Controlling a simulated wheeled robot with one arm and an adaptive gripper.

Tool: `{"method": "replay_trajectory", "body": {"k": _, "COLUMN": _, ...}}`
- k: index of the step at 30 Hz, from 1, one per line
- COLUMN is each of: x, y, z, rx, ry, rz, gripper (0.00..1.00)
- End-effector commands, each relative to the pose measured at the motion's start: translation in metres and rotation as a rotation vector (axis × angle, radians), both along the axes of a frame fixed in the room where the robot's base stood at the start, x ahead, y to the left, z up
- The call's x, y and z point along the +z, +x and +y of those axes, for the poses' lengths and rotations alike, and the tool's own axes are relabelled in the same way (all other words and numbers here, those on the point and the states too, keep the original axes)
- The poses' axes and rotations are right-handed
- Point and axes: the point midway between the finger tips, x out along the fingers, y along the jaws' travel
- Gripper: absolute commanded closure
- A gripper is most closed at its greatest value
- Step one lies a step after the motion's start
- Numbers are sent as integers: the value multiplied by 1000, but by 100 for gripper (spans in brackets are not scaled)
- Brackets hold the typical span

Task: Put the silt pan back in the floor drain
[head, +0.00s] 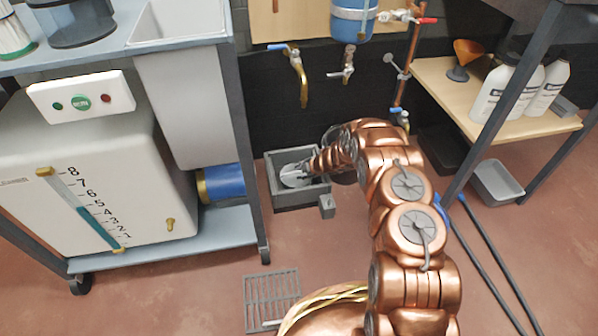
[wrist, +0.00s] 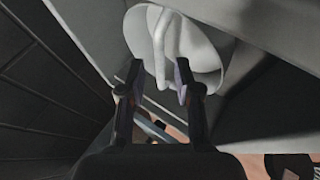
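The silt pan (head: 294,176) is a pale, rounded pan inside the grey square floor drain (head: 292,208) against the back wall in the head view. In the wrist view the pan (wrist: 205,52) shows a raised handle bar (wrist: 160,35) and sits among grey walls. I cannot tell whether it is fully seated. My gripper (head: 306,172) reaches into the drain from the right. In the wrist view my gripper (wrist: 159,82) has its fingers apart, with the tips at the near side of the pan. The handle bar lies mostly beyond the tips.
A slatted grate (head: 272,300) lies on the floor in front of the drain. A small grey block (head: 327,206) is at the drain's front right corner. A wheeled sink stand (head: 240,225) is at left, a shelf (head: 520,125) and grey tub (head: 497,183) at right.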

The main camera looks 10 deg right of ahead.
Motion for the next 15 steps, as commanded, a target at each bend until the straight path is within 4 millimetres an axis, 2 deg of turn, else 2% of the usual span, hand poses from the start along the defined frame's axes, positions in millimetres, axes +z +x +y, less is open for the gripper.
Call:
{"method": "replay_trajectory", "body": {"k": 1, "x": 12, "y": -3, "z": -5, "rx": -3, "ry": -1, "rz": -2, "gripper": 67}}
{"method": "replay_trajectory", "body": {"k": 15, "x": 64, "y": -43, "z": -33, "rx": -3, "ry": -1, "rz": -1, "gripper": 67}}
